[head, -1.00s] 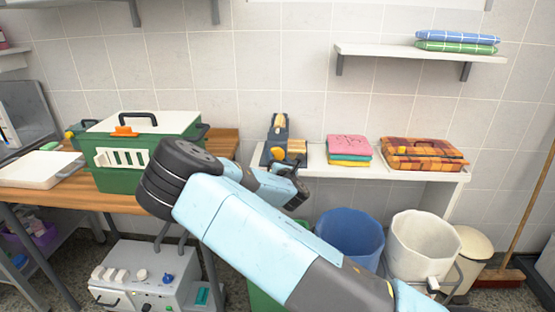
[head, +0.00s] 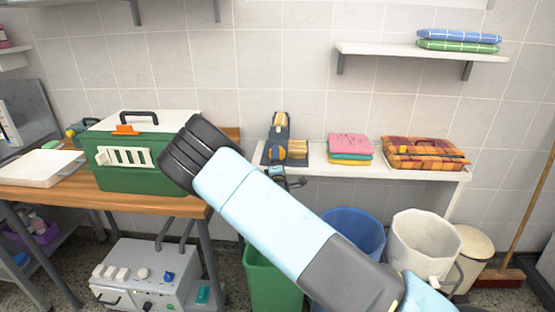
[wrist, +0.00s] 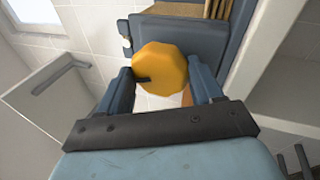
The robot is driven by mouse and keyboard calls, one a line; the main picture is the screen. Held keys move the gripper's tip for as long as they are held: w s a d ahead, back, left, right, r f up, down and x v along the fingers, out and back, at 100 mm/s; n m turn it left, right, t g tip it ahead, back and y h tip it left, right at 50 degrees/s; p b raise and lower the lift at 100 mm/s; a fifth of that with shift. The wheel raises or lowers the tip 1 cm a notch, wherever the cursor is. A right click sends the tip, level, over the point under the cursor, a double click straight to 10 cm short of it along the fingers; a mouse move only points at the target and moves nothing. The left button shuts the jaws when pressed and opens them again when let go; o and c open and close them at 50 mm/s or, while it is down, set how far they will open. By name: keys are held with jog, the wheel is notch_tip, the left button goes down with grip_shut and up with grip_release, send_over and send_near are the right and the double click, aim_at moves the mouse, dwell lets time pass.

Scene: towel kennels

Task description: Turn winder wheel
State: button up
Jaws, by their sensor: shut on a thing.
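The winder (head: 279,128) stands on the white wall shelf, a dark blue-grey device with an orange-yellow wheel (head: 297,149) at its front. In the wrist view the wheel (wrist: 160,70) is a faceted knob with a small dark mark at its left, against the blue-grey winder body (wrist: 185,38). My gripper (wrist: 163,88) has one finger on each side of the wheel and is shut on it. In the head view my gripper (head: 288,180) is small, just below the winder at the shelf edge, partly hidden by my arm.
A green carrier (head: 135,170) stands on the wooden table at left. Bins, including a blue one (head: 352,230) and a white one (head: 425,240), stand below the shelf.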

jog(key=shift+a+m+g+h, duration=0.15)
jog(key=shift+m+g+h, duration=0.8)
jog(key=shift+m, duration=2.85)
jog(key=shift+a+m+g+h, duration=0.1)
jog(key=shift+m+h, duration=1.7)
jog(key=shift+m, duration=2)
jog(key=shift+a+m+g+h, duration=0.15)
jog(key=shift+m+g+h, duration=0.3)
jog(key=shift+m+h, duration=2.15)
jog(key=m+y, duration=0.2)
jog(key=shift+m+y, duration=0.25)
jog(key=shift+m, duration=0.05)
jog(key=o, duration=1.1)
jog(key=shift+c, duration=0.2)
jog(key=v, duration=1.3)
jog(key=shift+s, duration=0.35)
